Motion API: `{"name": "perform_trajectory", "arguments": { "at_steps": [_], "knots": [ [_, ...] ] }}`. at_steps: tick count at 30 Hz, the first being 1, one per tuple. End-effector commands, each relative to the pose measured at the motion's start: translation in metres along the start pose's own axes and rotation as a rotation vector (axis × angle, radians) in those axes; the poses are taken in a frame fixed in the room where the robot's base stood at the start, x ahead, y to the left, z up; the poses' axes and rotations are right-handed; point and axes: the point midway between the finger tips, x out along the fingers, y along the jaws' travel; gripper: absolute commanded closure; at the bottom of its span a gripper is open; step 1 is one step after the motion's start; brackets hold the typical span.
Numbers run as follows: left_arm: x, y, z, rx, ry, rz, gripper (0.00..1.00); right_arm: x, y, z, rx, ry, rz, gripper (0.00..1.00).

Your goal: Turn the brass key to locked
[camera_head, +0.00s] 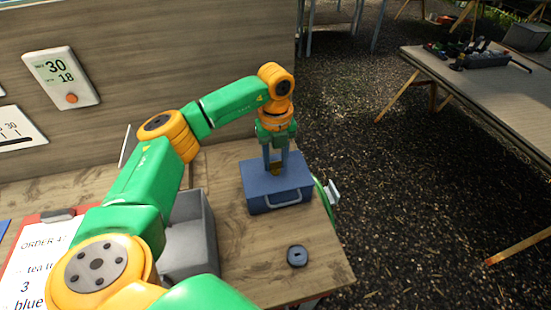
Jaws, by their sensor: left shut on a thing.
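The brass key (277,169) stands at the top of a blue box (263,204) with a pale handle on its front. The box sits near the right edge of the wooden table. My left gripper (276,166) points down over the box and is shut on the brass key, one finger on each side. The fingers partly hide the key, so I cannot tell how far it is turned. My right gripper is not in view.
A dark round object (297,256) lies in front of the box. A grey bin (190,240) and a clipboard (38,250) are on the left, partly behind my arm. A wooden panel (190,60) stands behind. Another table (490,85) is far right.

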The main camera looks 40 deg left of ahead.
Motion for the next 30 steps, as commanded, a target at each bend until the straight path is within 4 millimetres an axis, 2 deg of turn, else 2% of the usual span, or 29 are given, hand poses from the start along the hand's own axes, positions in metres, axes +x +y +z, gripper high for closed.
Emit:
{"name": "perform_trajectory", "arguments": {
  "at_steps": [14,15,18,26,30],
  "knots": [
    [0.0,0.0,0.001,-0.014,-0.002,-0.001,1.0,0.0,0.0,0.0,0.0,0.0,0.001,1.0],
    [0.0,0.0,0.001,-0.014,-0.002,-0.001,0.52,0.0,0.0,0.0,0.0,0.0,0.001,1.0],
    [0.0,0.0,0.0,-0.013,-0.001,-0.001,0.3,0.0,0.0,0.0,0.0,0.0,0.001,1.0],
    [-0.001,0.0,0.0,-0.012,-0.001,-0.001,0.3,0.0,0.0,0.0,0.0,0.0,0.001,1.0],
    [-0.019,-0.001,0.001,-0.013,-0.004,-0.006,0.3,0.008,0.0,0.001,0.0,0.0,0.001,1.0]
  ]
}}
